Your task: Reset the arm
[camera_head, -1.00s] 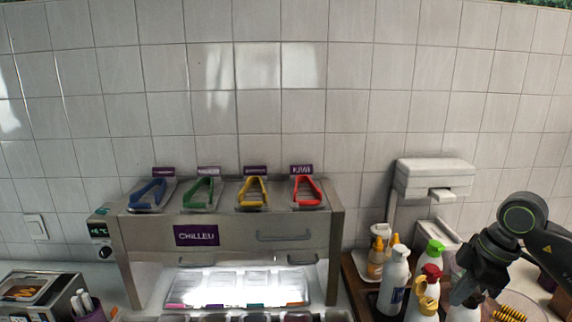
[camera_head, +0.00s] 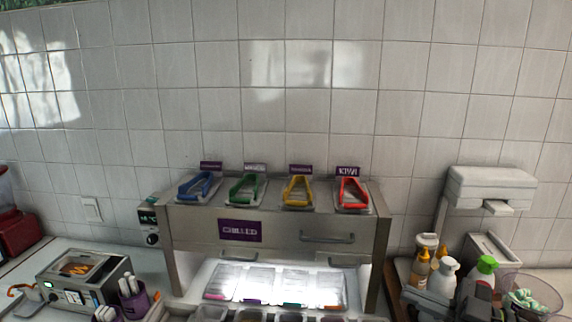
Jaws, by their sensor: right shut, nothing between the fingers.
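My right gripper (camera_head: 428,301) shows only as a small grey shape low in the right part of the view, in front of the bottles. It is shut and empty. My left gripper is not in view.
A steel topping station (camera_head: 281,232) stands at the wall with blue, green, yellow and red tongs on top. Right of it are a white pump bottle (camera_head: 447,265), a green-capped bottle (camera_head: 487,264), a clear bowl (camera_head: 556,290) and a white dispenser (camera_head: 490,187). A small steel appliance (camera_head: 85,280) stands left.

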